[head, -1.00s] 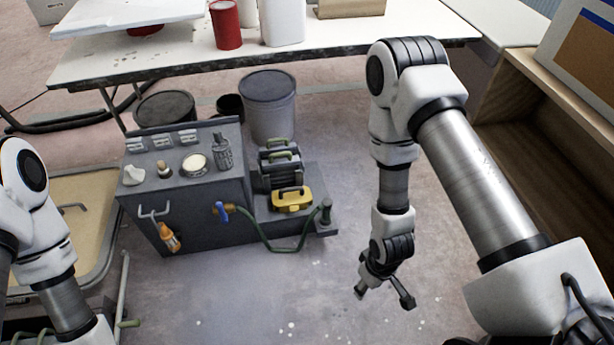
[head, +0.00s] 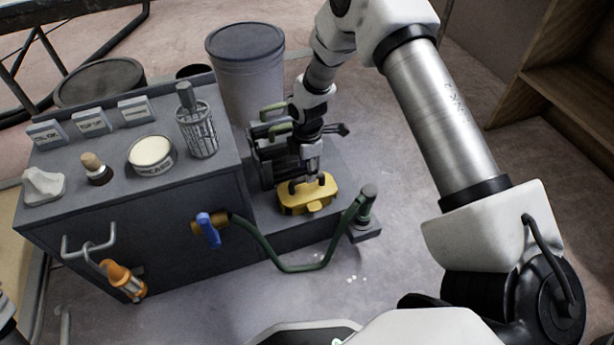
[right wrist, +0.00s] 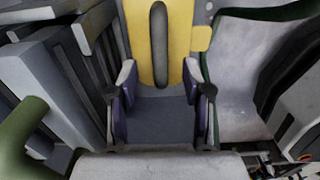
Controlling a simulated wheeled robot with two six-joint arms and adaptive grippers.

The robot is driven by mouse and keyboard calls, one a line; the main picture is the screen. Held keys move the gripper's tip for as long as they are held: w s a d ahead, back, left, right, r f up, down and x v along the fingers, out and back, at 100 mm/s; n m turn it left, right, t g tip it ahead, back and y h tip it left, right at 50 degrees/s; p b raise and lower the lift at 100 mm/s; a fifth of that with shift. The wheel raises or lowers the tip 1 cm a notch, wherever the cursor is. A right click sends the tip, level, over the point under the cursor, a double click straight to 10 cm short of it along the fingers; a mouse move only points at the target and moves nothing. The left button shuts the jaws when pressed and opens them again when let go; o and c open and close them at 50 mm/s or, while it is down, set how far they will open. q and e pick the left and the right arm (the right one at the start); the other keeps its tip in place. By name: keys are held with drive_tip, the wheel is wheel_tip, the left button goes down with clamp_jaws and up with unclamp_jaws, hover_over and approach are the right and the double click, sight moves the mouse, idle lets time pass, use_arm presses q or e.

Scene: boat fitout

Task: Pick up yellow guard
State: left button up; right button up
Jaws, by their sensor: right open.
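The yellow guard (head: 307,196) sits on the low grey ledge at the right of the grey cabinet. In the right wrist view, the guard (right wrist: 180,40), with a long dark slot, fills the top middle. There my right gripper (right wrist: 158,88) has its two fingers apart with nothing held between them. The guard lies toward the upper side of the gap; whether the fingers touch it I cannot tell. My left gripper is out of view.
Dark upright plates with green handles (head: 275,130) stand close behind the guard. A green hose (head: 290,267) with a blue valve (head: 208,230) loops in front. The grey cabinet (head: 150,235) carries small items. A grey bin (head: 248,75) stands behind. Floor at right is clear.

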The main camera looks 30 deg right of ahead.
sight(309, 192)
wheel_tip(309, 192, down, 4)
drive_tip(key=shift+f+b, duration=0.25)
drive_tip(key=shift+b, duration=1)
drive_tip(key=shift+r, duration=0.2)
clamp_jaws()
